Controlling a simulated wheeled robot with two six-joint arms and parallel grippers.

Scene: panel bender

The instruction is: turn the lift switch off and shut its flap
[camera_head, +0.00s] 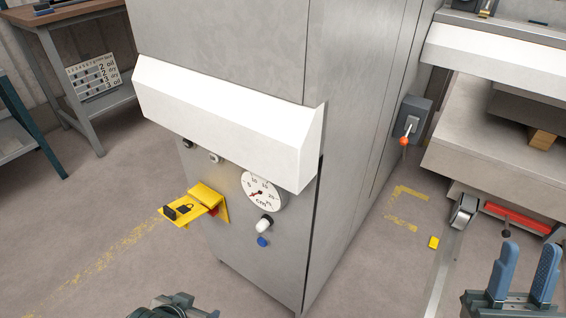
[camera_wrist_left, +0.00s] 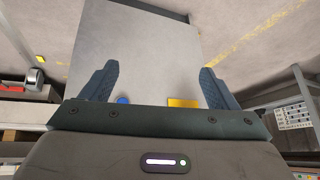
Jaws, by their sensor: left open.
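A yellow flap (camera_head: 184,211) with a black padlock mark sticks out, open, from a yellow housing (camera_head: 207,196) on the cabinet's front. A small red part shows beside the flap; the switch's position cannot be made out. In the left wrist view a yellow edge (camera_wrist_left: 183,102) shows low between the fingers. My left gripper (camera_wrist_left: 158,84) is open and empty, facing the grey cabinet. In the head view only a dark part of that arm shows at the bottom edge. My right gripper (camera_head: 528,255) is open and empty at the lower right, away from the flap.
The cabinet front also has a round dial (camera_head: 263,191), a white knob (camera_head: 264,224) and a blue button (camera_head: 262,241), below a white slanted hood (camera_head: 225,120). Floor to the left is clear.

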